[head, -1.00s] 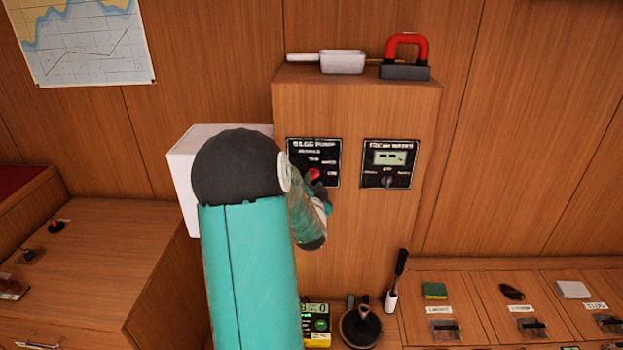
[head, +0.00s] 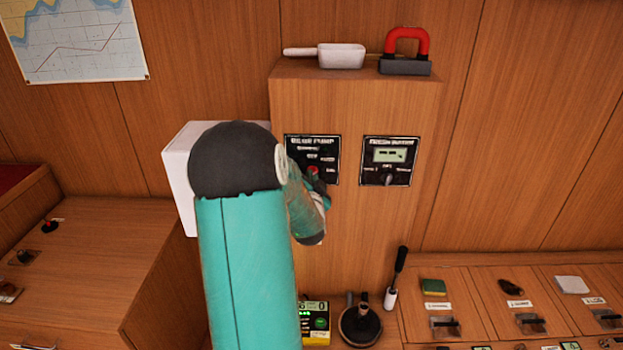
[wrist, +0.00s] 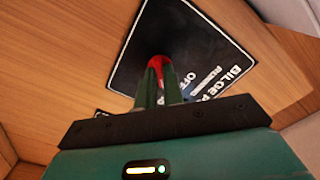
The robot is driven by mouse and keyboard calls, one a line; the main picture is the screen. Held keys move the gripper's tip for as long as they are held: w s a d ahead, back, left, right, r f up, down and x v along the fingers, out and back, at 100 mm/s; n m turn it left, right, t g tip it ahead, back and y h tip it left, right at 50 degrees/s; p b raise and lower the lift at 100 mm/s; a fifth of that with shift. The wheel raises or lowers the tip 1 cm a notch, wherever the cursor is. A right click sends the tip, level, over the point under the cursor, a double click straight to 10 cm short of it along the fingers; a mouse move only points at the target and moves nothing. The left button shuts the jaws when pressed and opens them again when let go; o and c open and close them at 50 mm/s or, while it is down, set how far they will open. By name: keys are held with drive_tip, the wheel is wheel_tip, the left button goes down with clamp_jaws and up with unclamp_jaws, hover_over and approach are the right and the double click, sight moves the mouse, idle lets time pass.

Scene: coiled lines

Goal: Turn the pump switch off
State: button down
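The bilge pump panel (head: 300,160) is a black plate with white lettering on the wooden cabinet front. It also shows in the wrist view (wrist: 190,40), tilted, with "OFF" legible near the fingers. The red pump switch (head: 314,171) sits low on this panel; in the wrist view the red switch (wrist: 156,64) shows at and between my fingertips. My gripper (wrist: 159,85) is at the switch, its two green fingers close together around the red part. The fingertips partly hide the switch, and I cannot read its setting.
A fresh water panel (head: 389,160) with a small display is just right. A white box (head: 180,175) juts out at left behind my arm. A red-handled block (head: 405,52) and a white scoop (head: 342,56) lie on the cabinet top. Labelled bins (head: 445,310) are at lower right.

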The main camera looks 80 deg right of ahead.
drive_tip(key=shift+n, duration=0.3)
drive_tip(key=n, duration=0.8)
drive_tip(key=shift+d, duration=0.1)
drive_tip(key=shift+n, duration=0.3)
idle(0.3)
drive_tip(key=c, duration=1.5)
unclamp_jaws()
drive_tip(key=shift+d, duration=0.1)
